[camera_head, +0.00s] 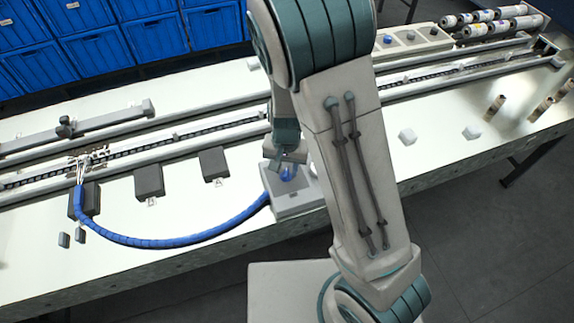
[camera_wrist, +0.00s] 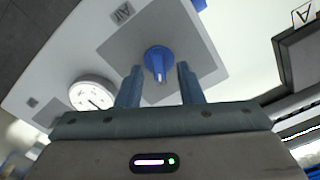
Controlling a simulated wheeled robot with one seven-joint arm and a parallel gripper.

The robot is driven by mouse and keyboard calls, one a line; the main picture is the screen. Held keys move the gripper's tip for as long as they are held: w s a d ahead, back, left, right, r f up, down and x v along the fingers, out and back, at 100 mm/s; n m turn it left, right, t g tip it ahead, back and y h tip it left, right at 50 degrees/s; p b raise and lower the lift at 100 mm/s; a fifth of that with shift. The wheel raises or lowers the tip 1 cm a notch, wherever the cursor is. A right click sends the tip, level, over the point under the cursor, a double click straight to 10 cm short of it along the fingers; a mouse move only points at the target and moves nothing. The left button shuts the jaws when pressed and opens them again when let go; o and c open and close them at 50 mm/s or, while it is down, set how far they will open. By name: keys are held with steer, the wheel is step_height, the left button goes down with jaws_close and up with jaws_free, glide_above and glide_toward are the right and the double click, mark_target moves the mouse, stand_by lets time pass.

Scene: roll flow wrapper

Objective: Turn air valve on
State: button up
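The air valve is a blue knob (camera_wrist: 158,62) on a grey square plate (camera_wrist: 115,48) of a light box, with an "Air" label beside it in the wrist view. In the head view the blue knob (camera_head: 288,173) shows partly, on the grey valve box (camera_head: 296,200), just under my gripper. My gripper (camera_wrist: 158,86) is open, with one finger on each side of the knob in the wrist view. I see no contact between fingers and knob. A round white gauge (camera_wrist: 92,94) sits on the box beside the left finger.
A thick blue hose (camera_head: 165,243) curves from the valve box to the left part of the machine. Long rails (camera_head: 215,131) run along the white table behind. Black blocks (camera_head: 149,180) stand left of the box. Blue crates (camera_head: 110,35) are at the back left.

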mark_target(286, 170)
steer(key=shift+r, duration=0.1)
step_height(286, 170, up, 14)
stand_by(0.5)
steer(key=shift+f, duration=0.2)
steer(key=s+d+r+n+t, duration=0.3)
steer(key=s+d+r, duration=0.7)
steer(key=s+d, duration=0.2)
steer(key=shift+s+t, duration=0.3)
steer(key=shift+s, duration=0.55)
steer(key=shift+r, duration=0.1)
